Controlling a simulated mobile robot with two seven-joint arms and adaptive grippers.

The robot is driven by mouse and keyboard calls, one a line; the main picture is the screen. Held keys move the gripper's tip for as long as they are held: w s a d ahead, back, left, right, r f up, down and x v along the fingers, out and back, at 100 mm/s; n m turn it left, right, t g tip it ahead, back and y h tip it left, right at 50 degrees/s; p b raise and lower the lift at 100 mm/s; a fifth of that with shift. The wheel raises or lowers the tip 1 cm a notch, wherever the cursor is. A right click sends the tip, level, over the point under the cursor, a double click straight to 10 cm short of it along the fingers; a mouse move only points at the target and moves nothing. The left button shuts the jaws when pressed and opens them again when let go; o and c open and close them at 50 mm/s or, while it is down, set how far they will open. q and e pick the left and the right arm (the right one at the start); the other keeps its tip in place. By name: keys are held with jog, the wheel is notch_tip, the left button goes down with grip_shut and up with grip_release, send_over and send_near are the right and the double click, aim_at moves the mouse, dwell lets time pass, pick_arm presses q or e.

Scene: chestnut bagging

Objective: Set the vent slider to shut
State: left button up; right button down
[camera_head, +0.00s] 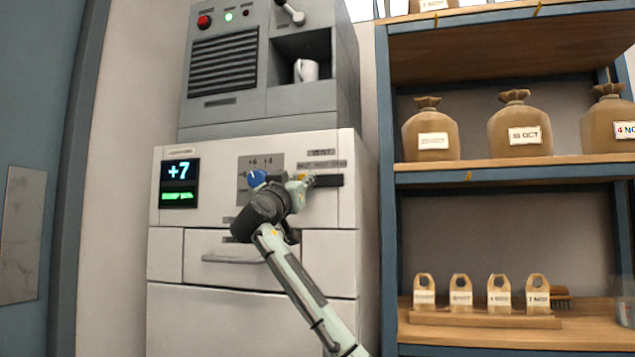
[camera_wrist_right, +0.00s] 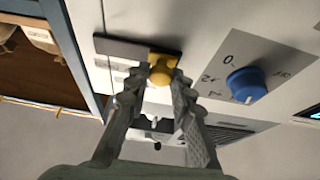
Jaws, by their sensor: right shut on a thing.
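The vent slider is a yellow knob (camera_wrist_right: 160,72) on a dark slot (camera_wrist_right: 120,47) in the right wrist view. In the head view the slot (camera_head: 328,180) shows on the right of the white machine front, under a small label. My right gripper (camera_head: 302,183) reaches it from below; in the right wrist view its two fingers (camera_wrist_right: 162,88) are closed on either side of the yellow knob. The knob sits at one end of the visible slot, and the slot stretches away to the left in the right wrist view. The slot's label is too small to read. My left gripper is not in view.
A blue dial (camera_head: 257,178) sits just left of my right gripper. The display (camera_head: 180,183) reads +7. A shelf unit (camera_head: 387,200) with brown sacks (camera_head: 519,128) and tagged bags (camera_head: 461,292) stands on the right.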

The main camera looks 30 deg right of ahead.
jog(key=shift+w+a+r, duration=0.1)
jog(key=shift+w+a, duration=0.1)
jog(key=c, duration=1.6)
grip_release()
jog(key=shift+o, duration=1.4)
jog(key=shift+w+a, duration=0.1)
jog(key=v, duration=1.2)
